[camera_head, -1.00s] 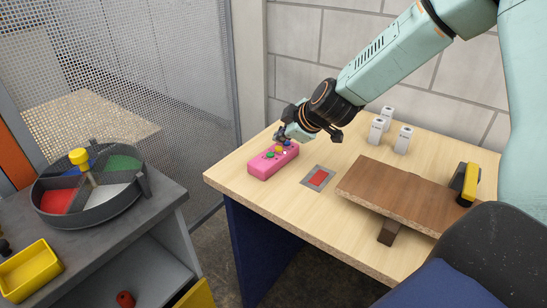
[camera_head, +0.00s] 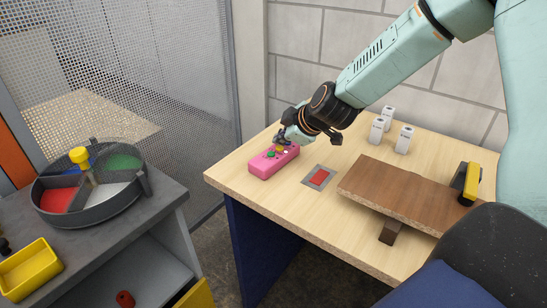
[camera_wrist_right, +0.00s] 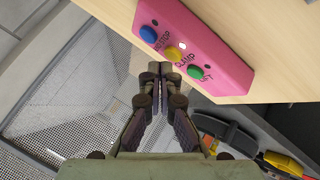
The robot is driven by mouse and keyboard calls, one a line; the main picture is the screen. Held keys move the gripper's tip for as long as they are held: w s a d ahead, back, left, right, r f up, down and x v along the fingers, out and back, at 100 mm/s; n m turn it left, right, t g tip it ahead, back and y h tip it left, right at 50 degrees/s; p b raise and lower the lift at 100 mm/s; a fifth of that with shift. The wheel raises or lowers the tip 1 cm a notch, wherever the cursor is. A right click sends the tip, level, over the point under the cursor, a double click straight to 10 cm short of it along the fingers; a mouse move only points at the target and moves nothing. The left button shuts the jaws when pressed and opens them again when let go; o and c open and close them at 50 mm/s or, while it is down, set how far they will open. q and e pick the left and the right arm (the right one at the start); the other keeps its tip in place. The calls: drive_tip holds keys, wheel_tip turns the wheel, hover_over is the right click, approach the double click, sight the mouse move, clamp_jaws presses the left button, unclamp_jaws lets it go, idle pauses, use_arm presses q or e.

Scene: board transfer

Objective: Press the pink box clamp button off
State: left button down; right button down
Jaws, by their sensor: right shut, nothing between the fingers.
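The pink box (camera_head: 272,163) lies on the wooden table near its left edge. In the right wrist view the pink box (camera_wrist_right: 225,62) shows a blue button (camera_wrist_right: 148,34), a yellow button (camera_wrist_right: 173,54) and a green button (camera_wrist_right: 194,71). The word by the yellow one reads like "CLAMP", and a small white spot sits beside it. My right gripper (camera_head: 281,139) is shut and empty over the box. In its wrist view the fingertips (camera_wrist_right: 154,75) appear close to the yellow button; I cannot tell whether they touch. My left gripper is out of view.
A red pad in a grey frame (camera_head: 331,178) lies right of the box. A brown board (camera_head: 395,190) and a yellow-black device (camera_head: 466,183) are further right. Several white blocks (camera_head: 404,139) stand behind. A round divided tray (camera_head: 128,198) and yellow bin (camera_head: 30,270) are on the left cabinet.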

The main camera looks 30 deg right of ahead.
sight(282, 149)
drive_tip(key=shift+f, duration=0.4)
idle(0.7)
drive_tip(key=shift+r, duration=0.1)
drive_tip(key=shift+d+r+p, duration=0.1)
drive_tip(key=shift+r+p, duration=0.7)
drive_tip(key=shift+p, duration=0.1)
wheel_tip(282, 149, up, 6)
drive_tip(key=p, duration=0.7)
drive_tip(key=shift+f, duration=0.2)
